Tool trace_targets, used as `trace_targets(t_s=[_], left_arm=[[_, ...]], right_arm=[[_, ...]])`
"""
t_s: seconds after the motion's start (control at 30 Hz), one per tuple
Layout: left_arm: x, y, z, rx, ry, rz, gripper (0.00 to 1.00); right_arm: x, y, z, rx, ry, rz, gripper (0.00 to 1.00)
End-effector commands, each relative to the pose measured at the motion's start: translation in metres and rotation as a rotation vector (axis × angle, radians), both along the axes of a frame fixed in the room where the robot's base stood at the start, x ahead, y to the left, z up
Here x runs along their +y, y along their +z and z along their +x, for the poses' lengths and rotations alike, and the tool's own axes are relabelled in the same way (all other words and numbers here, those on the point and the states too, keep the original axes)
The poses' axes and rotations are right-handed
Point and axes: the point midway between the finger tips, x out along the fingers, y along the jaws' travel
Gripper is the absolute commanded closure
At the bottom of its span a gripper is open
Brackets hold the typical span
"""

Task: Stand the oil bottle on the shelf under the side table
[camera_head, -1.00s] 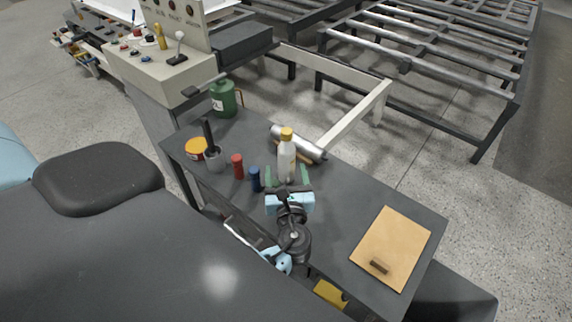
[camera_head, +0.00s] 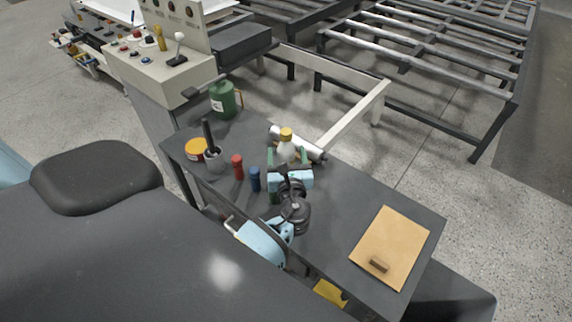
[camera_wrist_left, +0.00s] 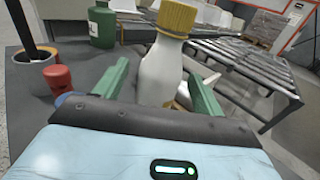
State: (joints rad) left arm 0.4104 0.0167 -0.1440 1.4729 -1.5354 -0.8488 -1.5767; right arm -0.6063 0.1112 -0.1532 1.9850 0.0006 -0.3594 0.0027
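The oil bottle, pale with a yellow cap (camera_head: 286,134), stands upright on the dark side table (camera_head: 335,215), partly hidden behind my left gripper (camera_head: 288,158). In the left wrist view the bottle (camera_wrist_left: 161,72) shows between the two green fingers of my left gripper (camera_wrist_left: 160,90). Those fingers are apart, with a visible gap on each side of the bottle. The lower part of the bottle is hidden by the gripper body. The shelf under the table is mostly hidden by the tabletop and my arm. My right gripper is not in view.
A red cylinder (camera_head: 237,167) and a blue one (camera_head: 255,180) stand left of my gripper. A grey cup (camera_head: 214,160), yellow tin (camera_head: 195,150) and green can (camera_head: 223,100) are farther left. A silver cylinder (camera_head: 312,151) lies behind. A tan board (camera_head: 392,245) lies right. A yellow object (camera_head: 330,292) shows below the table edge.

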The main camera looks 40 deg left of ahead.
Motion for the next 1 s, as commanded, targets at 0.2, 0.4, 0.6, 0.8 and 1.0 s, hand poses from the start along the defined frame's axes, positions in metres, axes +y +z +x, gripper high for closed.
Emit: trace_targets(t_s=[0.2, 0.4, 0.6, 0.8, 1.0], left_arm=[[0.0, 0.0, 0.0, 0.0, 0.0, 0.0, 0.58], [0.0, 0.0, 0.0, 0.0, 0.0, 0.0, 0.84], [0.0, 0.0, 0.0, -0.001, 0.0, 0.001, 1.0], [0.0, 0.007, 0.0, -0.003, 0.0, -0.001, 1.0], [0.0, 0.042, 0.001, -0.012, 0.0, -0.002, 1.0]], right_arm=[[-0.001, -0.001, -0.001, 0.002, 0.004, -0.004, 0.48], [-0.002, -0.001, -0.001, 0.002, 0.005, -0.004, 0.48], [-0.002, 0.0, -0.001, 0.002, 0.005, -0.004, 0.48], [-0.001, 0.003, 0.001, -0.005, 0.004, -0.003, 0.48], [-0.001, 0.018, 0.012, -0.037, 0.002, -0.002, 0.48]])
